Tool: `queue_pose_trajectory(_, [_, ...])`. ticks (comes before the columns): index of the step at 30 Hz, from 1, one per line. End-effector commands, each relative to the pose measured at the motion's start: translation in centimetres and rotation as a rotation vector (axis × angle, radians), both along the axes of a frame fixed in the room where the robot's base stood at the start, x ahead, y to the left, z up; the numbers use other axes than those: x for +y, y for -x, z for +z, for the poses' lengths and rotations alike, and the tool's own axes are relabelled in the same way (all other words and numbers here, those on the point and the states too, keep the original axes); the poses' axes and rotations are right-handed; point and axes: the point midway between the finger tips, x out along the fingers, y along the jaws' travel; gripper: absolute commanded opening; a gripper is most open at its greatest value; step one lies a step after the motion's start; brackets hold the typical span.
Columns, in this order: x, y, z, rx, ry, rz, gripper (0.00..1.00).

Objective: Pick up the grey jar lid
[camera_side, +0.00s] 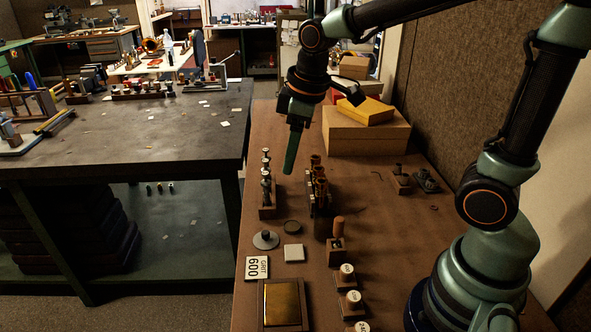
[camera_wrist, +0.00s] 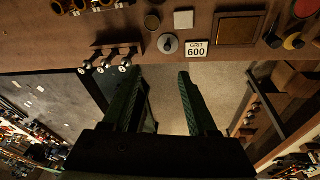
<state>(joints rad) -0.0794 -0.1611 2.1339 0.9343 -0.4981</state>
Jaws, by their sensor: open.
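The grey jar lid (camera_side: 265,240) is a flat round disc with a small knob on top. It lies on the brown bench near its left edge in the side view. In the wrist view the lid (camera_wrist: 168,44) is just beyond my fingertips, near the bench edge. My gripper (camera_side: 322,134) is open and empty, raised above the bench and apart from the lid. In the wrist view my gripper (camera_wrist: 161,76) shows its two green fingers spread, with floor visible between them.
Close to the lid are a dark round piece (camera_side: 292,227), a pale square block (camera_side: 293,253) and a "GRIT 600" plate (camera_side: 257,268). A rack of small knobbed pieces (camera_side: 267,205) and a rack of brown-topped pieces (camera_side: 318,190) stand behind. Cardboard boxes (camera_side: 365,135) sit further back.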

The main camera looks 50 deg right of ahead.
Motion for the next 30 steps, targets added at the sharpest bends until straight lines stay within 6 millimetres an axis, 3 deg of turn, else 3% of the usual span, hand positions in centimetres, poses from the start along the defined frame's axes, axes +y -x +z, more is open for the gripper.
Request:
queue_pose_trajectory(6, [1.8, -3.3, -4.4, 0.128, 0.053, 0.275, 0.59])
queue_pose_trajectory(12, [3.0, -5.0, -7.7, 0.201, 0.074, 0.458, 0.59])
queue_pose_trajectory(20, [3.4, -5.4, -10.0, 0.227, 0.080, 0.524, 0.59])
queue_pose_trajectory(30, [3.4, -5.4, -15.2, 0.228, 0.079, 0.521, 0.59])
